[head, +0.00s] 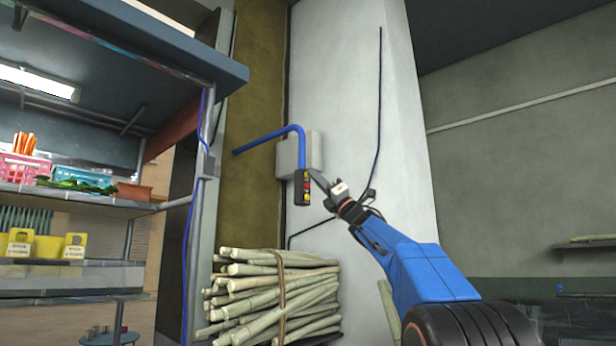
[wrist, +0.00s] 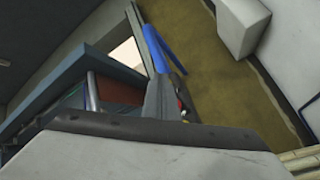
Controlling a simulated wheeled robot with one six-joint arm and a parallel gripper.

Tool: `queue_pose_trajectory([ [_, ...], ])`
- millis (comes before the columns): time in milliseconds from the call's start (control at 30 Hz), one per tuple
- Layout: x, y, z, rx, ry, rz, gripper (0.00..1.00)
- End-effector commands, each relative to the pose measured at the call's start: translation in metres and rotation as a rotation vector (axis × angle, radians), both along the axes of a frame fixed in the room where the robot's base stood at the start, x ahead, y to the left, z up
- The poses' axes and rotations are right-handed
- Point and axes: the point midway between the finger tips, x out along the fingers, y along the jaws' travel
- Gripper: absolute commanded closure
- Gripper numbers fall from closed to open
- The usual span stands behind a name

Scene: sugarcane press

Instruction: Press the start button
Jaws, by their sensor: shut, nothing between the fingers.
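A dark control pendant (head: 304,188) with red and yellow buttons hangs below the end of a blue pipe (head: 300,142), in front of a grey wall box. Which of its buttons is the start button I cannot tell. My gripper (head: 316,177) is shut and empty, its tip just right of the pendant's upper part; I cannot tell whether it touches.
The grey wall box (head: 312,152) is fixed on the white pillar behind the pendant. A tied bundle of sugarcane (head: 270,298) stands below. A stall with shelves (head: 85,200) holding baskets and yellow containers is at the left. The space right of my arm is open.

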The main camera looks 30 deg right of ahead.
Motion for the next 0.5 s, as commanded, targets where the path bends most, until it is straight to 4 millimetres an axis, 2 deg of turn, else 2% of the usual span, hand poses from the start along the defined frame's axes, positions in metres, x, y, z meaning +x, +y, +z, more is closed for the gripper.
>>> queue_pose_trajectory([
  [233,-0.0107,-0.0043,-0.0002,0.000,0.000,-0.001,1.00],
  [500,-0.0118,-0.0045,-0.0002,0.000,0.000,0.000,1.00],
])
